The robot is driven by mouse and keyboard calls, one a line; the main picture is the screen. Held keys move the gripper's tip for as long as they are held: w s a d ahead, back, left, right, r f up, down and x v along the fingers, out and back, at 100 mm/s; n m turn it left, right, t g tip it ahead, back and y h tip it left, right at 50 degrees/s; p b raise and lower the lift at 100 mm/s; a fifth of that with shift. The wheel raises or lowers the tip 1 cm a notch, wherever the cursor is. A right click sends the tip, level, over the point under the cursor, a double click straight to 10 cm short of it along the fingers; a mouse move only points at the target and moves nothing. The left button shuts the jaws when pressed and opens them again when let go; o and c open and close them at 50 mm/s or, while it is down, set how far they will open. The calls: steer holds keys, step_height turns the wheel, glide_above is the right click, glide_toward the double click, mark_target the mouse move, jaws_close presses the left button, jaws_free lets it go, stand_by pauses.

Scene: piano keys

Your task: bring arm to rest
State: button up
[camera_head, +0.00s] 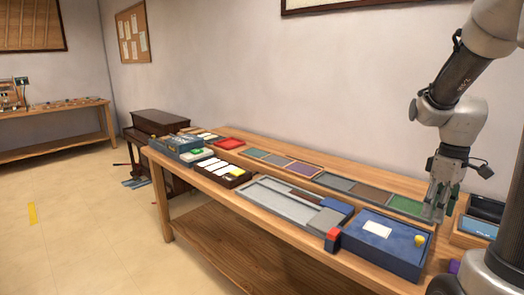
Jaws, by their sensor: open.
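My gripper (435,207) is at the right of the head view, pointing down over the back right part of the long wooden bench (262,208). It is open, and nothing shows between its fingers. Its fingertips are near the green panel (405,205) at the right end of a row of flat coloured panels. I cannot tell whether they touch anything. My arm comes down from the upper right corner and hides part of the wall. A box with white and yellow keys (222,172) sits on the left half of the bench.
A blue box with a yellow knob (385,243) stands just in front of my gripper. A grey tray (290,207) lies left of it. A blue-lined wooden tray (478,228) is to the right. A dark wooden cabinet (160,125) stands behind the bench's left end. The floor at left is mostly clear.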

steer(key=s+a+r+m+t, duration=0.5)
steer(key=s+a+r, duration=0.5)
steer(key=s, duration=0.1)
steer(key=shift+s+a+r+m, duration=0.15)
steer(key=shift+a+r+m, duration=0.15)
steer(key=shift+a+m, duration=0.1)
stand_by(2.1)
